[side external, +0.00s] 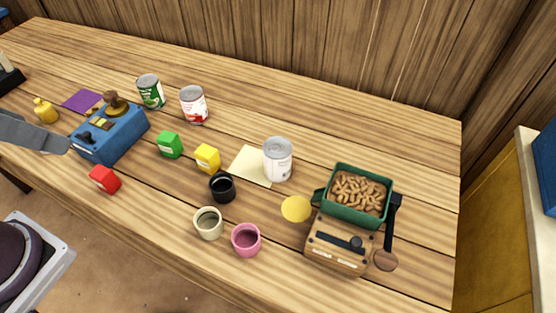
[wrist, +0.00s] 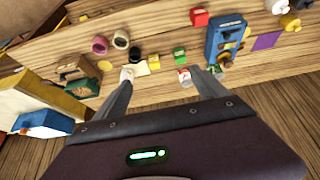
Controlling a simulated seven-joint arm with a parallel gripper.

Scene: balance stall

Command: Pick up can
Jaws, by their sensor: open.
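Three cans stand upright on the wooden table. The green can (side external: 150,91) and the red-and-white can (side external: 193,104) are near the back left. The white can (side external: 277,159) is near the middle. In the wrist view the white can (wrist: 127,73) is by the left fingertip, the red-and-white can (wrist: 185,77) is just inside the right finger, and the green can (wrist: 216,71) is just outside it. My gripper (wrist: 161,75) is open and empty, apart from the cans. In the side view a grey part of mine shows at the left edge.
A blue box (side external: 98,145) with a brown knob stands at the left. A green tub (side external: 324,193) is at the right. The back right of the table is clear.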

